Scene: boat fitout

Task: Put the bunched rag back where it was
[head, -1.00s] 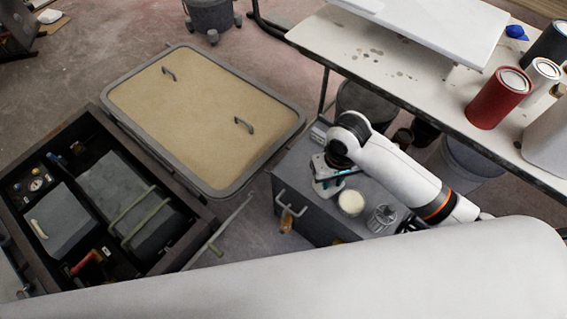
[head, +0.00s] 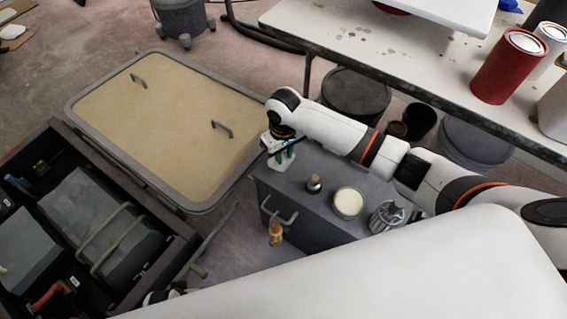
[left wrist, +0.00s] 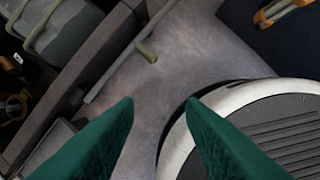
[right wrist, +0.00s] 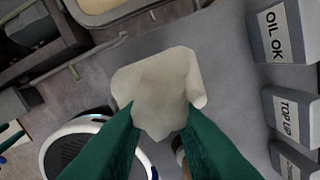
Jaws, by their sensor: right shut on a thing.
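The bunched rag (right wrist: 160,85) is a pale beige crumpled cloth between the green fingertips of my right gripper (right wrist: 163,112) in the right wrist view. The right gripper is shut on it. In the head view my right gripper (head: 281,150) is at the far left corner of the grey cabinet (head: 300,207), with a bit of pale cloth below it. I cannot tell whether the rag touches the cabinet top. My left gripper (left wrist: 160,105) is open and empty in the left wrist view, above the floor.
A small wooden-topped item (head: 314,184), a cream-filled tin (head: 348,203) and a grey slotted holder (head: 387,215) stand on the cabinet. Blocks marked OIL OK (right wrist: 275,30) and TOP UP (right wrist: 290,110) show at right. A tan hatch panel (head: 170,130) and an open dark bay (head: 100,220) lie left.

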